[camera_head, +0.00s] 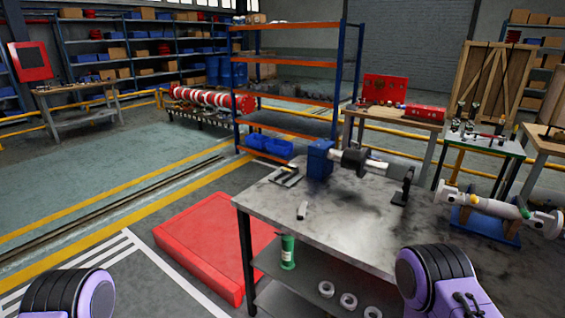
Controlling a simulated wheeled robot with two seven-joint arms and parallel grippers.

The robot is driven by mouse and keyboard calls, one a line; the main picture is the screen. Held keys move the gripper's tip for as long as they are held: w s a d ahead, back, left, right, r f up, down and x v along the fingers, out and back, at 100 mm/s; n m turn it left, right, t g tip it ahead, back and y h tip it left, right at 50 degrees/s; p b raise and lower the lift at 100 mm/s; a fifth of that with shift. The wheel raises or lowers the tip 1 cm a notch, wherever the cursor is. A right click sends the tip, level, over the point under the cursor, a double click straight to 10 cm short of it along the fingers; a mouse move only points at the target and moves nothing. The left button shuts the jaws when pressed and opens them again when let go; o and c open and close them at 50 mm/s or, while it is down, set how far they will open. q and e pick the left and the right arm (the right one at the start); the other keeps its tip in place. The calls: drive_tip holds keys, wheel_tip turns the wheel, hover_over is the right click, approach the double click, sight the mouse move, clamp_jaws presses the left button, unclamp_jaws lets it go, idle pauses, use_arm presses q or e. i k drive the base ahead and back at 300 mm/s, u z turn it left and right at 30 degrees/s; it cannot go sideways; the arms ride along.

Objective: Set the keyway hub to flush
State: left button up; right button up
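On the grey metal workbench (330,218) stands a blue block (320,159) with a horizontal shaft (376,167) running right from it to a dark upright bracket (405,186). A dark cylindrical collar (353,162) sits around the shaft near the blue block and looks like the keyway hub. I cannot tell from here whether it is flush, and no keyway is visible. Purple and black links of my two arms show at the bottom left and bottom right. Neither gripper is in view, and both arm links are well apart from the hub.
A small pale tool (302,210) and a dark flat item (286,177) lie on the bench's left side. The bench's front half is mostly clear. A green bottle (288,252) and several white rings stand on its lower shelf. A red platform (207,254) lies left of it.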

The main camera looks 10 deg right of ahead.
sight(351, 160)
drive_tip(key=u, duration=0.3)
drive_tip(key=i, duration=0.65)
drive_tip(key=z, duration=1.9)
